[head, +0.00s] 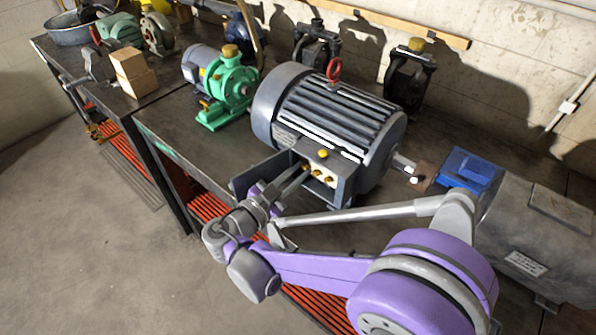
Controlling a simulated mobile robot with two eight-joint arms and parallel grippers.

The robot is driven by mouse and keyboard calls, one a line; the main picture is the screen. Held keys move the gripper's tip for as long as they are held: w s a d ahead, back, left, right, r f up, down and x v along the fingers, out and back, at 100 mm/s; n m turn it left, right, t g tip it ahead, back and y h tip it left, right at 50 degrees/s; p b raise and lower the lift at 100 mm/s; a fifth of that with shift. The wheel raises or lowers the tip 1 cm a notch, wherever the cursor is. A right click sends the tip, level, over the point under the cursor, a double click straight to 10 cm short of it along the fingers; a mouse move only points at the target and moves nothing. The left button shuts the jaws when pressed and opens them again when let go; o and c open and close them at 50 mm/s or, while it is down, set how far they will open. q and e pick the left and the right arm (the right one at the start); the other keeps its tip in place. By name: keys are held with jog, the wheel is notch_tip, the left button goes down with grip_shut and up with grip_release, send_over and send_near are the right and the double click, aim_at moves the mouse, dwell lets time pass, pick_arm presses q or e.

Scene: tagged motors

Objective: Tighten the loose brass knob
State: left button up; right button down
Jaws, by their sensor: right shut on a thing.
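A large grey ribbed motor (335,112) stands on the dark workbench, with a red lifting eye on top. On its near side is an open terminal box (346,184) with a row of small brass knobs (317,174) on a pale panel. A larger yellow-brass knob (323,154) sits just above the row. My right gripper (303,169) reaches into the box from the lower left. It is shut on a brass knob at the left end of the row, which its fingers largely hide. I cannot tell how far that knob stands out. My left gripper is out of view.
Black pumps (408,75) stand behind, near the wall. A blue part (468,168) and another grey motor (540,235) are at the right. Wooden blocks (132,72) lie at the left. The floor is clear.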

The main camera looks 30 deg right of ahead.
jog(key=shift+a+m, duration=0.1)
jog(key=shift+m, duration=0.3)
dwell(0.3)
